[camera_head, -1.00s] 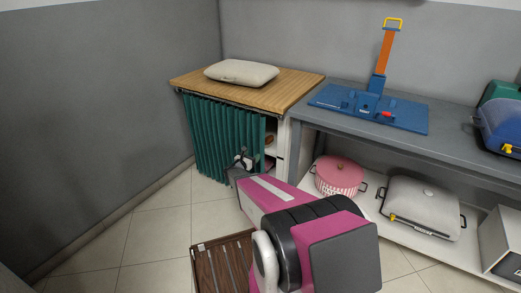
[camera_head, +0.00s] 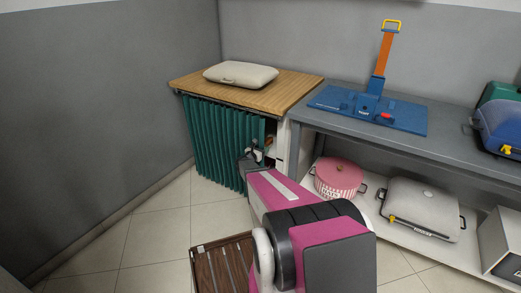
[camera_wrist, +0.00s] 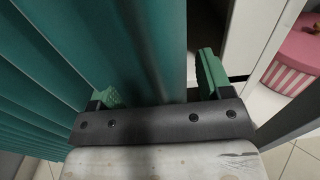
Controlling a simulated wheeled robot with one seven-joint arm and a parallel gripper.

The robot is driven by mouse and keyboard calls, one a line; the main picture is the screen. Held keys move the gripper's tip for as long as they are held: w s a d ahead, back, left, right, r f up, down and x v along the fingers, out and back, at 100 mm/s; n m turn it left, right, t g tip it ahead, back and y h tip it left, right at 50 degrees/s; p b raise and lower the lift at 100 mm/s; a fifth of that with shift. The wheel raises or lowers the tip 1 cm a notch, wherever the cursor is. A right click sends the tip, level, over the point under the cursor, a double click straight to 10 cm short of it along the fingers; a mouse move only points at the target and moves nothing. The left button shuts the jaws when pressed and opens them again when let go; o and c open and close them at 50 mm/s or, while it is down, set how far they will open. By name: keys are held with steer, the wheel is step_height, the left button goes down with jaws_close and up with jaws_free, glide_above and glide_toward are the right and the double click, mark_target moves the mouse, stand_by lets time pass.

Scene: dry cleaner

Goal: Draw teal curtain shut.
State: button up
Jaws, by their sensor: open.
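The teal curtain (camera_head: 215,140) hangs in pleats under the wooden counter top (camera_head: 290,93). It covers most of the counter's front, with a narrow opening at its right end. My gripper (camera_head: 254,155) is at the curtain's right end. In the wrist view, my gripper (camera_wrist: 158,88) is open, with one green-padded finger left and one right. The curtain's edge fold (camera_wrist: 150,50) lies between the fingers, apart from the right one. Whether it touches the left finger is unclear. My arm hides part of the opening in the head view.
A beige cushion-like case (camera_head: 240,74) lies on the counter. A grey bench (camera_head: 400,140) stands to the right, with a pink pot (camera_head: 339,178) and a grey case (camera_head: 420,208) on its lower shelf. A brown slatted item (camera_head: 222,265) is on the floor. Floor left of it is clear.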

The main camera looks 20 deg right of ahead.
steer(key=c, duration=1.3)
steer(key=s+d, duration=0.1)
steer(key=s, duration=0.1)
steer(key=s+d, duration=0.3)
steer(key=s, duration=0.1)
steer(key=shift+d, duration=0.3)
steer(key=shift+s, duration=0.1)
steer(key=o, duration=1.3)
steer(key=v, duration=1)
steer(key=shift+s+a, duration=0.25)
steer(key=shift+a, duration=0.05)
